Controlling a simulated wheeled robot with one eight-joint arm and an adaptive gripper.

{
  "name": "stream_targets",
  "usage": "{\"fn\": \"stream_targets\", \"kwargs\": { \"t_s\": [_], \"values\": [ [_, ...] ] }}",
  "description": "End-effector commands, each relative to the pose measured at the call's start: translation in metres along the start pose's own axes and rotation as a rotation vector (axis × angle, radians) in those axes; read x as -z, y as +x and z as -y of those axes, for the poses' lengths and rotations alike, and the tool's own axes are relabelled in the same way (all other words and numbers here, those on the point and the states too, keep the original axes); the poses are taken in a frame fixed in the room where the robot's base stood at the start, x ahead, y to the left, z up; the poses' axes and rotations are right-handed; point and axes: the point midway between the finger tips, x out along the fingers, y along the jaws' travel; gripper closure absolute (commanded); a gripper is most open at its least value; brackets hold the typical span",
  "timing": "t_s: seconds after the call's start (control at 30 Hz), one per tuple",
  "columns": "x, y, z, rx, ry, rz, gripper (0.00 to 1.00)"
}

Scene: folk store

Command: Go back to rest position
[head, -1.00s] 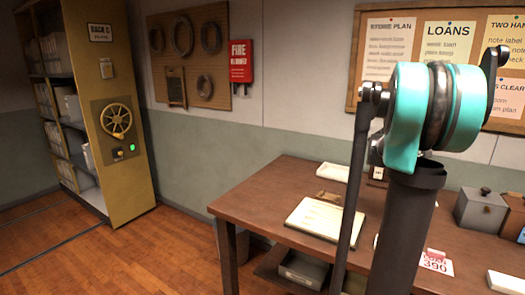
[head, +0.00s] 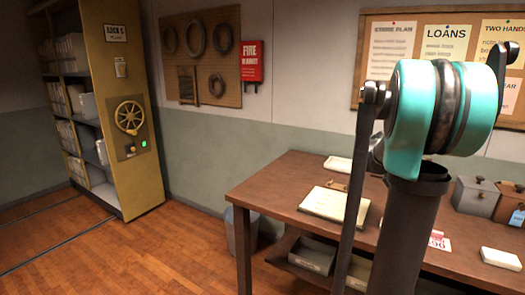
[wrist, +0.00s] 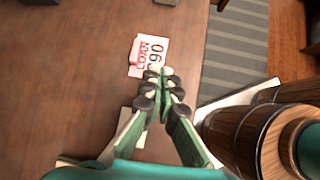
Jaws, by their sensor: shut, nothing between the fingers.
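My gripper (wrist: 159,76) is in the wrist view, its green fingers together and empty. I cannot tell the height of the gap. In the head view my dark arm with its teal joint stands in front of the table, and the gripper itself is not visible there. The same card shows partly behind the arm in the head view (head: 438,241).
The wooden table (head: 275,187) carries a pale board (head: 324,203), grey box (head: 475,196) and white block (head: 501,258). A bin (head: 241,232) stands beside it. A yellow-ended shelf (head: 137,185) stands at left, with open floor between.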

Motion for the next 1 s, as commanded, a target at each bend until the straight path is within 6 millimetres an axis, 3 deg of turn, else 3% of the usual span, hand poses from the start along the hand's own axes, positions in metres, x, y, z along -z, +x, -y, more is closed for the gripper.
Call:
{"fn": "stream_targets", "kwargs": {
  "t_s": [0.37, 0.47, 0.7, 0.8, 0.9, 1.0],
  "values": [
    [0.083, -0.011, 0.061, -0.076, 0.280, -0.235, 1.00],
    [0.117, -0.015, 0.092, -0.076, 0.405, -0.350, 1.00],
    [0.210, -0.027, 0.200, 0.068, 0.796, -0.708, 1.00],
    [0.234, -0.030, 0.236, 0.162, 0.918, -0.812, 1.00],
    [0.248, -0.031, 0.260, 0.238, 0.999, -0.874, 1.00],
    [0.254, -0.032, 0.271, 0.281, 1.042, -0.902, 0.90]
  ]
}}
